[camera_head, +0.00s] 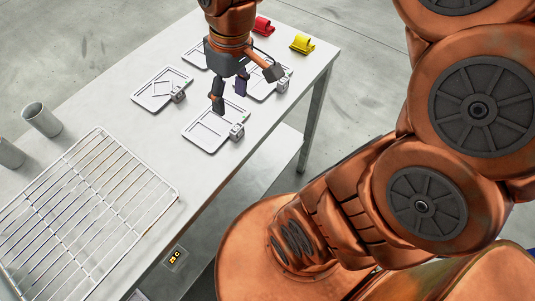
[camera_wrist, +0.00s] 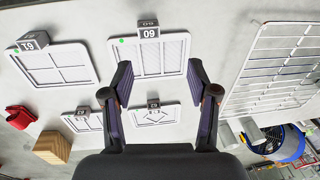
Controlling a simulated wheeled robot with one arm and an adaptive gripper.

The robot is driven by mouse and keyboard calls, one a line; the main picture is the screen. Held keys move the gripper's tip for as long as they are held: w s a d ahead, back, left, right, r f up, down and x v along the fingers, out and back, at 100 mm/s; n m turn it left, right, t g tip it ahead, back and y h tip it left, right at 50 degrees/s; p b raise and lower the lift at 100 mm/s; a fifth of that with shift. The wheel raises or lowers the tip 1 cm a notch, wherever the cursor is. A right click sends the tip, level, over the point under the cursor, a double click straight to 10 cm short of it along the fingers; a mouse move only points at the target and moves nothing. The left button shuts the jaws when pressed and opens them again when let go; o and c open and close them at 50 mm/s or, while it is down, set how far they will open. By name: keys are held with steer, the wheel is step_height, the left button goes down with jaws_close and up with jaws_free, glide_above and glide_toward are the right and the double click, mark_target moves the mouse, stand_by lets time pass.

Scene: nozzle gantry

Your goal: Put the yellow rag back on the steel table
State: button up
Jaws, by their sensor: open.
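The yellow rag (camera_head: 302,44) lies folded on the steel table (camera_head: 60,95), near its far right corner. My gripper (camera_head: 229,97) is open and empty, above the white trays and well to the left of and nearer than the rag. In the wrist view its two fingers (camera_wrist: 160,80) stand apart with a tray behind them. My arm hides part of the far table.
A red rag (camera_head: 262,26) lies left of the yellow one. Several white trays with number blocks, one being a near tray (camera_head: 205,130), lie under my gripper. A wire rack (camera_head: 85,215) and two metal cups (camera_head: 42,120) are at the left.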

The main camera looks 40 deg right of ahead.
steer(key=s+a+f+m+g+h, duration=0.1)
steer(key=s+f, duration=0.4)
steer(key=s, duration=0.9)
steer(key=m+g, duration=0.1)
steer(key=m, duration=0.1)
steer(key=shift+a+m, duration=0.2)
steer(key=shift+m, duration=0.1)
steer(key=shift+s, duration=0.1)
step_height(320, 180, up, 3)
steer(key=p, duration=0.3)
steer(key=shift+r, duration=0.1)
